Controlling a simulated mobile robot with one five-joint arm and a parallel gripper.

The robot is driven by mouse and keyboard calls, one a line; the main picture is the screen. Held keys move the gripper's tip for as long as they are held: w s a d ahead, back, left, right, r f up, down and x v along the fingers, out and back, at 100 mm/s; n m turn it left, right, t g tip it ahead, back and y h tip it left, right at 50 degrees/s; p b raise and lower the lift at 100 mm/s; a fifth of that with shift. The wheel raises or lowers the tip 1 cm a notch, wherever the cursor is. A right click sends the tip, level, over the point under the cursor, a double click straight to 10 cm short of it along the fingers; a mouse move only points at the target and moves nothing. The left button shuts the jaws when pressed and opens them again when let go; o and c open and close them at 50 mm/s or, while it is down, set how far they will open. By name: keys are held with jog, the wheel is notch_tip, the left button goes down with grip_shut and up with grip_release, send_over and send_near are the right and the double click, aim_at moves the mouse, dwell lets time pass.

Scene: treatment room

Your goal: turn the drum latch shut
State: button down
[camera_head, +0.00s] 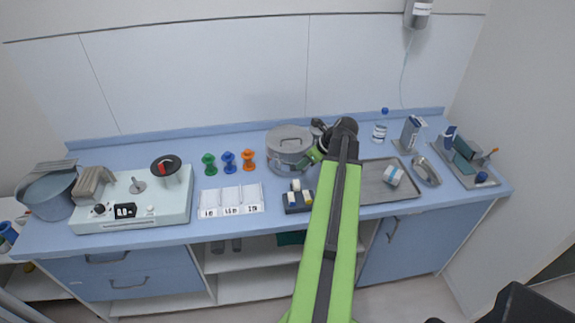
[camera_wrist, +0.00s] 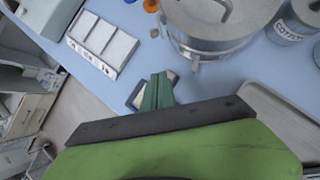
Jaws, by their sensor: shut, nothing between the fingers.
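The metal drum (camera_head: 289,146) stands on the blue counter near its middle, with a flat lid and a handle on top. In the wrist view, the drum (camera_wrist: 212,25) is at the top, partly cut off by the frame. A small metal piece that looks like its latch (camera_wrist: 195,63) hangs on the near side. Whether it is turned shut cannot be told. My gripper (camera_head: 314,156) is at the drum's right front in the head view. In the wrist view, its green fingers (camera_wrist: 158,86) are together and empty, apart from the latch in the picture.
A dark block with small vials (camera_head: 298,197) stands in front of the drum. A white three-part tray (camera_head: 231,200) lies to the left, and a metal tray (camera_head: 375,190) to the right. A labelled canister (camera_wrist: 292,22) stands beside the drum. Colored pegs (camera_head: 229,161) stand left of it.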

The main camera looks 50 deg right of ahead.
aim_at(277, 161)
jog(key=b+x, duration=0.8)
jog(key=x, duration=0.2)
jog(key=shift+f+b, duration=0.35)
jog(key=shift+b, duration=0.05)
jog(key=r+p, duration=0.1)
jog(key=w+r+p, duration=0.1)
jog(key=r+p, duration=0.1)
jog(key=shift+w+r, duration=0.1)
jog(key=shift+w, duration=0.2)
jog(key=shift+w+a+r+p, duration=0.1)
jog(key=shift+w+r+p, duration=0.3)
jog(key=shift+w+p, duration=0.1)
